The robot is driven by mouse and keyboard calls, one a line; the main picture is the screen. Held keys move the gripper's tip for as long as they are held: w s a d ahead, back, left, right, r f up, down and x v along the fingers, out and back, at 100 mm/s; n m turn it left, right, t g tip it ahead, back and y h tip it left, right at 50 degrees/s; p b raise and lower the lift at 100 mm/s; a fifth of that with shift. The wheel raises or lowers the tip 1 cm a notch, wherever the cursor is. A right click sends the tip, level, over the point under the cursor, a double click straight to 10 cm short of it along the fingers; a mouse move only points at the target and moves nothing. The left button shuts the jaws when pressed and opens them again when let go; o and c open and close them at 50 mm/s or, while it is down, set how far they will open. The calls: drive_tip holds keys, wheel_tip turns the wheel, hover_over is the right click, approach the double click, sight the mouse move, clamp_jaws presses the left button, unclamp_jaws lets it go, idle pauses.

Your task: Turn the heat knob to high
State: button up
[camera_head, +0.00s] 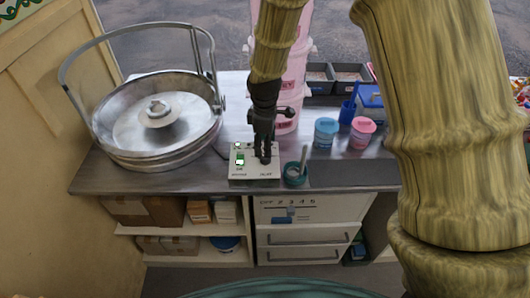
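A pale control box (240,174) lies at the front of the metal counter. A lit green switch (239,159) is on its left half, and small labels run along its front edge. My gripper (264,158) points down over the right half of the box, above the right-hand label. The heat knob is hidden behind the dark fingers, so its setting does not show. I cannot tell whether the fingers touch the knob, or whether they are open or shut.
A teal cup (295,177) with a stick stands close right of the box. A large metal bowl machine (155,150) with a raised handle is at left. Pink stacked containers (290,85) rise behind my gripper.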

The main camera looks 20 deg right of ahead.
sight(266, 159)
drive_tip(key=shift+d+f+p, duration=0.1)
drive_tip(key=shift+f+p, duration=0.7)
drive_tip(key=shift+f, duration=2.2)
drive_tip(key=c, duration=1)
